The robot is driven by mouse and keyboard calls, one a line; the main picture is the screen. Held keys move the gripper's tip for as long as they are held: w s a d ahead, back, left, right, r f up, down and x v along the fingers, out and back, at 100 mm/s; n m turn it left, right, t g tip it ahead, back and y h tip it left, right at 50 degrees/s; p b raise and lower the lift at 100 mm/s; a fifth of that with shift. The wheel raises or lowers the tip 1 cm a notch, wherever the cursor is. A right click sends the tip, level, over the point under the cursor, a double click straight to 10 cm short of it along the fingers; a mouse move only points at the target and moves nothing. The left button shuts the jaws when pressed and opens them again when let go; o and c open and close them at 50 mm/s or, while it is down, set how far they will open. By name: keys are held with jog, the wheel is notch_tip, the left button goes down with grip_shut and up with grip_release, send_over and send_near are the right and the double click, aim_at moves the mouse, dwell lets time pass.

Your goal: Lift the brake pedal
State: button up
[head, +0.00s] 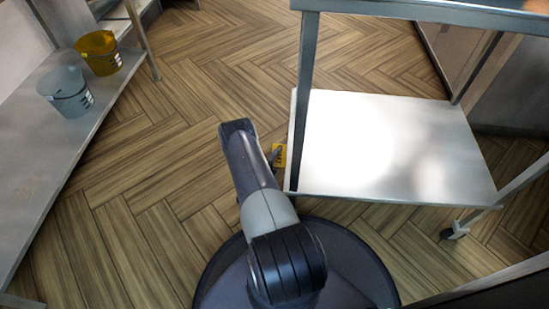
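A steel cart stands at right with a white lower shelf (390,150). A small yellow piece with dark marks (280,151), which looks like the brake pedal, shows low at the shelf's left edge. My arm stretches forward just left of it and covers part of that area. A small dark grey part beside the yellow piece may be the tip of my gripper. The rest of the gripper is hidden behind my arm. I cannot tell whether it touches the pedal, or whether the pedal is up or down.
A steel shelf (50,140) runs along the left, with a yellow bucket (98,53) and a clear bucket (66,92) on it. The wood floor (150,170) between that shelf and the cart is clear. A cart wheel (454,232) shows at lower right.

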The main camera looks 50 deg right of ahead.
jog(key=p+v, duration=0.3)
jog(key=v, duration=0.8)
jog(key=shift+d, duration=0.15)
jog(key=b+x, duration=0.3)
jog(key=x, duration=0.7)
jog(key=shift+w+d, duration=0.15)
jog(key=shift+d, duration=0.25)
jog(key=shift+a, duration=0.1)
jog(key=p+v, duration=0.3)
jog(key=v, duration=0.8)
jog(key=b+x, duration=0.3)
jog(key=x, duration=0.8)
jog(key=shift+f, duration=0.3)
jog(key=shift+f+n+b, duration=0.25)
jog(key=shift+n+b, duration=0.25)
jog(key=shift+n, duration=0.4)
